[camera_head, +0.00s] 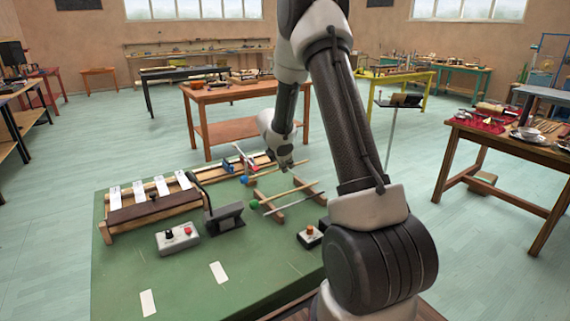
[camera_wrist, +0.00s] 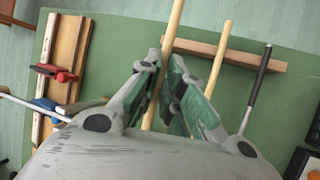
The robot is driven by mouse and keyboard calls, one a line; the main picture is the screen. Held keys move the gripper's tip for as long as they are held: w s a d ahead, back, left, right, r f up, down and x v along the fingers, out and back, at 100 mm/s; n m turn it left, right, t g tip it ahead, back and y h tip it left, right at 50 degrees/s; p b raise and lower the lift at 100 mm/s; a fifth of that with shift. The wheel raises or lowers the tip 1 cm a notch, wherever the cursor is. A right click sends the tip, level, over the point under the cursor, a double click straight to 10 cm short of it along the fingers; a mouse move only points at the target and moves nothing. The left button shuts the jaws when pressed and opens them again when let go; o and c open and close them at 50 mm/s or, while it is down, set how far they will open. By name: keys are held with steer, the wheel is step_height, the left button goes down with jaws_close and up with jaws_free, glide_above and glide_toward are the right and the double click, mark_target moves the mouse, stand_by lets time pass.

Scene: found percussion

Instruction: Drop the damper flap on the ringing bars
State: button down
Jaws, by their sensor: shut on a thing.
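A wooden frame (camera_head: 125,233) on the green table holds pale bars (camera_head: 161,186) in a row. A dark brown strip (camera_head: 145,209) lies along their front part; it may be the damper flap, but I cannot tell for sure. A dark curved lever stands at the frame's right end. My gripper (camera_head: 286,166) is well to the right of the bars, above a wooden rack. In the wrist view my gripper (camera_wrist: 166,85) is shut on a thin wooden stick (camera_wrist: 173,28). The stick's ends are out of that view.
Another wooden stick (camera_wrist: 217,66) and a black-handled rod (camera_wrist: 259,77) cross the rack rail (camera_wrist: 230,56). A black stand (camera_head: 225,217), grey button box (camera_head: 178,238) and small orange-button box (camera_head: 310,236) stand on the table. Red (camera_wrist: 62,75) and blue clamps sit by a wooden rail. The front left tabletop is mostly clear.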

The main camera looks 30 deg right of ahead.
steer(key=shift+f, duration=3.15)
steer(key=shift+f, duration=0.3)
steer(key=c, duration=1.5)
jaws_free()
steer(key=v, duration=1.2)
